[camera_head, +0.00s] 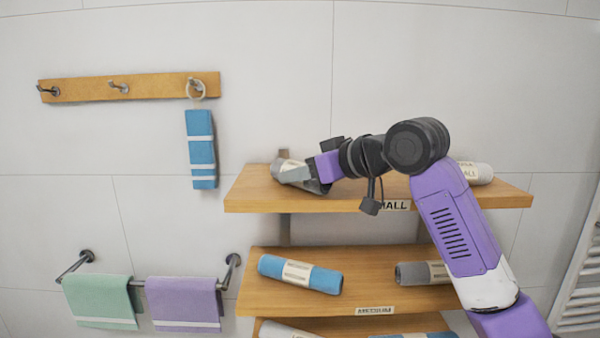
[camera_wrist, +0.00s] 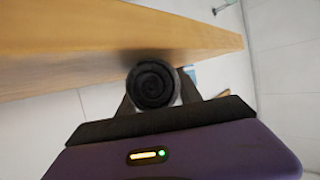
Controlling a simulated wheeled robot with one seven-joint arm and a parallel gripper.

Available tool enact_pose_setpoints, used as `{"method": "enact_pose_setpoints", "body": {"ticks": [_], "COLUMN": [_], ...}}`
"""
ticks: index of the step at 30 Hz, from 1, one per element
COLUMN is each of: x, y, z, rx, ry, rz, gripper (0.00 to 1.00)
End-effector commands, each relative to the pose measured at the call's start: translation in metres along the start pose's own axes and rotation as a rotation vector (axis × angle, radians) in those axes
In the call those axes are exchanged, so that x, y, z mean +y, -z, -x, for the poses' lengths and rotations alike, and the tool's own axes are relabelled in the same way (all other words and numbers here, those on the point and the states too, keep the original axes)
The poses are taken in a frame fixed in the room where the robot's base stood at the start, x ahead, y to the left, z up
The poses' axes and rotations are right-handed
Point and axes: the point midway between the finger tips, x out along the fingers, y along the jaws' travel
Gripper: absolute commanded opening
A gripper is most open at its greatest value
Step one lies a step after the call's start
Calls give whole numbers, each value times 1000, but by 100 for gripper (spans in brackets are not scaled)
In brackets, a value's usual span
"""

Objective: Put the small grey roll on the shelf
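My gripper (camera_head: 303,176) is at the left part of the top shelf (camera_head: 245,195), which bears a partly hidden label ending in "ALL". Its fingers are closed around a small grey roll (camera_head: 286,166) with a pale band. In the wrist view the roll's dark spiral end (camera_wrist: 153,84) sits between the two fingers, close to a wooden board (camera_wrist: 60,50). The roll appears over the top shelf in the head view. I cannot tell whether it touches the board. The fingers hide part of the roll.
A pale roll (camera_head: 478,173) lies at the top shelf's right end, partly behind my arm. The middle shelf (camera_head: 262,298) holds a blue roll (camera_head: 300,274) and a larger grey roll (camera_head: 420,272). More rolls lie below. Towels hang on the left wall.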

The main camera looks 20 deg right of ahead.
Motion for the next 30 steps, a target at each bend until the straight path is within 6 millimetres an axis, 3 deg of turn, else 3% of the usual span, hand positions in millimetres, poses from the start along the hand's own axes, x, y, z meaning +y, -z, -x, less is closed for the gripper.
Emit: {"method": "enact_pose_setpoints", "body": {"ticks": [1, 3, 16, 20, 30], "x": [0, 0, 0, 0, 0], "y": [0, 0, 2, 1, 1], "z": [0, 0, 5, 24, 92], "rx": [-1, -1, 0, 2, 1], "ry": [0, 0, 0, -1, -2], "rz": [0, 0, 0, 2, 2], "gripper": [50, 63, 64, 64, 64]}}
